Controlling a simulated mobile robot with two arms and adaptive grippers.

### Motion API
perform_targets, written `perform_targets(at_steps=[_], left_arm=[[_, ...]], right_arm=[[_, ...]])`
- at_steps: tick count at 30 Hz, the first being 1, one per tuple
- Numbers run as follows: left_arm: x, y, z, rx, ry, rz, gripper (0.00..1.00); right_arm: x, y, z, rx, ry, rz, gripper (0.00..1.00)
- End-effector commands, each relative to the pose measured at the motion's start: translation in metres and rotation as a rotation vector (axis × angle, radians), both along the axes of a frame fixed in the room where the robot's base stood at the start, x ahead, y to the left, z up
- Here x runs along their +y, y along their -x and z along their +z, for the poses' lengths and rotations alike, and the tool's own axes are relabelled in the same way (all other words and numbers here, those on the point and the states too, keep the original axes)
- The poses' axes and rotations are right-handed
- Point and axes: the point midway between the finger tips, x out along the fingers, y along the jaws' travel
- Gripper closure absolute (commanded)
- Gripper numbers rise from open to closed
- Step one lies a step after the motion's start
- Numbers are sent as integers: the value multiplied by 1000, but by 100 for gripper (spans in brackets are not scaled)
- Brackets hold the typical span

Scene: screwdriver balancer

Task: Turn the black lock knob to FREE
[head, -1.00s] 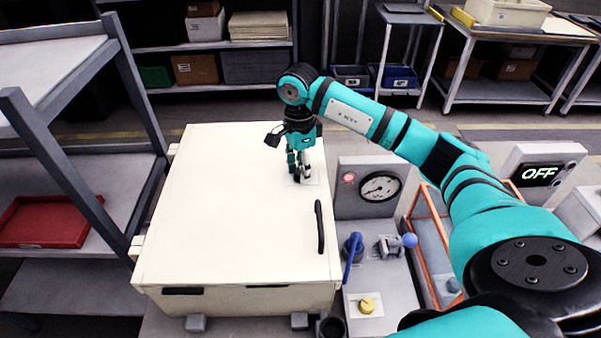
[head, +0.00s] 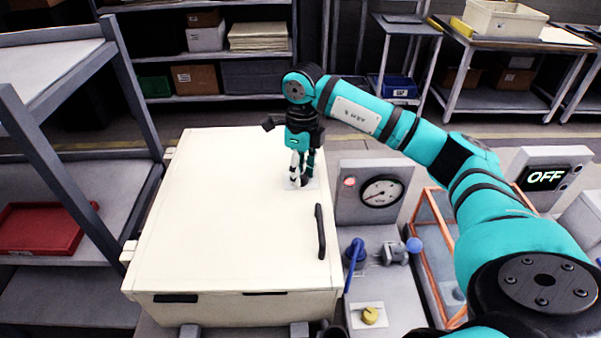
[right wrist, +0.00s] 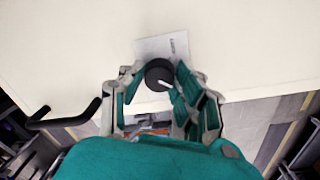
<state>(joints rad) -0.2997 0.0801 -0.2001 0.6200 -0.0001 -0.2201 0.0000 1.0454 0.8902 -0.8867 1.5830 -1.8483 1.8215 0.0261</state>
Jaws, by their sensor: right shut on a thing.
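The black lock knob (right wrist: 156,73) sits on a pale label plate (right wrist: 150,47) on the cream cabinet lid (head: 215,210). A white pointer line on the knob aims down and to the right in the right wrist view. The lettering on the plate is too small to read. My right gripper (right wrist: 155,81) is shut on the knob, with a finger on each side of it. In the head view my right gripper (head: 301,180) points straight down at the knob, which its fingers mostly hide. My left gripper is not in view.
A black handle (head: 320,231) stands on the lid to the right of the knob. A gauge box (head: 352,207), a blue lever (head: 353,262) and a yellow knob (head: 370,315) are beside the cabinet. A grey shelf with a red tray (head: 45,228) is at left.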

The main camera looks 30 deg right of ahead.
Motion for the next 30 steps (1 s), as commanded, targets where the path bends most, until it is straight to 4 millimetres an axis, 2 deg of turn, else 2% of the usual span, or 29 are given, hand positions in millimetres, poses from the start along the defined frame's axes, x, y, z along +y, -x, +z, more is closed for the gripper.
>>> perform_targets(at_steps=[9, 23, 24, 29, 30], left_arm=[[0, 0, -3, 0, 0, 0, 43], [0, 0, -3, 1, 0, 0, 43], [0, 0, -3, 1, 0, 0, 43], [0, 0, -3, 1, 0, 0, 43], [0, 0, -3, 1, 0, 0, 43]], right_arm=[[-1, -1, 1, -5, 0, -98, 100], [-1, -1, 2, -5, 0, -112, 100], [-1, -1, 2, -5, 0, -112, 67], [-1, -1, 1, -4, 0, -111, 46], [-1, -1, 1, -3, 0, -111, 46]])
